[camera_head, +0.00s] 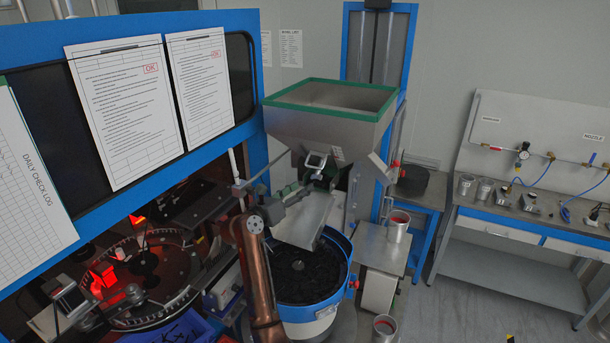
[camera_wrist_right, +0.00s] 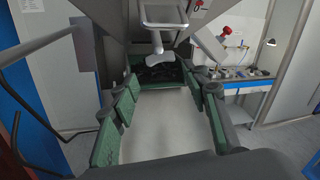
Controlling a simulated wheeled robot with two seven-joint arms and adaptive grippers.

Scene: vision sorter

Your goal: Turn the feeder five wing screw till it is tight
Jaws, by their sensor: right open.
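The feeder's steel hopper (camera_head: 330,103) has a green rim and stands above a sloping grey chute (camera_head: 302,219). Below its front hangs a pale framed bracket (camera_head: 316,160), also seen at the top of the right wrist view (camera_wrist_right: 163,14). A small pale winged piece (camera_wrist_right: 157,62) on a short stem hangs under it and looks like the wing screw; its thread is hidden. My right gripper (camera_head: 310,181) is open and empty at the chute. In the right wrist view its green-padded fingers (camera_wrist_right: 165,86) stand wide apart, the winged piece between and beyond their tips. My left gripper is not in view.
A blue-rimmed bowl (camera_head: 335,240) with black parts sits below the chute. A steel cup (camera_head: 398,226) stands on a small table to its right. The sorter's glass disc (camera_head: 180,262) is at left. A workbench (camera_head: 510,222) stands at far right.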

